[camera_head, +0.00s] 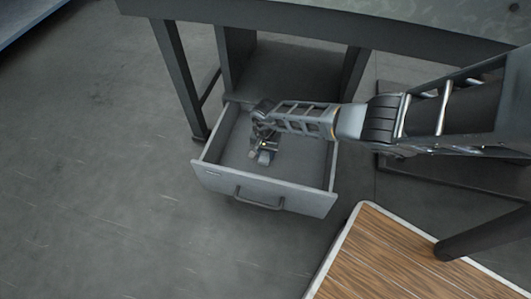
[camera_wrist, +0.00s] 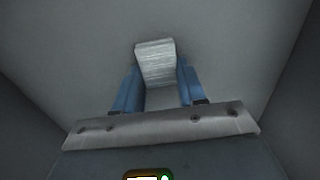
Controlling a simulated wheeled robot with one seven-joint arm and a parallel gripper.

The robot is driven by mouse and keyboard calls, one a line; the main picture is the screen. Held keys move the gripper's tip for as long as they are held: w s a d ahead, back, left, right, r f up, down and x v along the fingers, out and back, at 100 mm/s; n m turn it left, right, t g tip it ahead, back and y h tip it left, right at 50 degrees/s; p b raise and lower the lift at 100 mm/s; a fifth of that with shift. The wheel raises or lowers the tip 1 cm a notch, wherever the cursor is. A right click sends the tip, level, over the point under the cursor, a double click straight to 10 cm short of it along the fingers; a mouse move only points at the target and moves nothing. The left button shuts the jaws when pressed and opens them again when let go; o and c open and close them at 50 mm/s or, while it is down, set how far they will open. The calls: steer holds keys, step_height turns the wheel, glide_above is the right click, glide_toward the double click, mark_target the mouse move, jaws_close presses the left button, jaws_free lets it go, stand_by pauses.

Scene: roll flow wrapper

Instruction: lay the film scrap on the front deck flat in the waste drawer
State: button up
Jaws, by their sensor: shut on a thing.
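The film scrap (camera_wrist: 156,65) is a small, pale, shiny strip in the wrist view. My gripper (camera_wrist: 158,82) is shut on it, with a blue finger on each side and the scrap reaching out past the tips. In the head view my gripper (camera_head: 264,155) points down inside the open grey waste drawer (camera_head: 300,174). The scrap shows there only as a small pale patch at the fingertips. The drawer floor lies behind the scrap in the wrist view; I cannot tell whether the scrap touches it.
The drawer is pulled out below a dark-framed table (camera_head: 270,30), with its handle (camera_head: 258,203) at the front. Its walls stand around my gripper. A wood-topped surface (camera_head: 400,260) is at lower right. Open grey floor (camera_head: 100,170) lies to the left.

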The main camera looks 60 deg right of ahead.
mark_target(265, 155)
steer(key=shift+f, duration=0.15)
steer(key=o, duration=1)
step_height(265, 155, up, 12)
steer(key=p, duration=0.8)
steer(key=shift+r, duration=0.2)
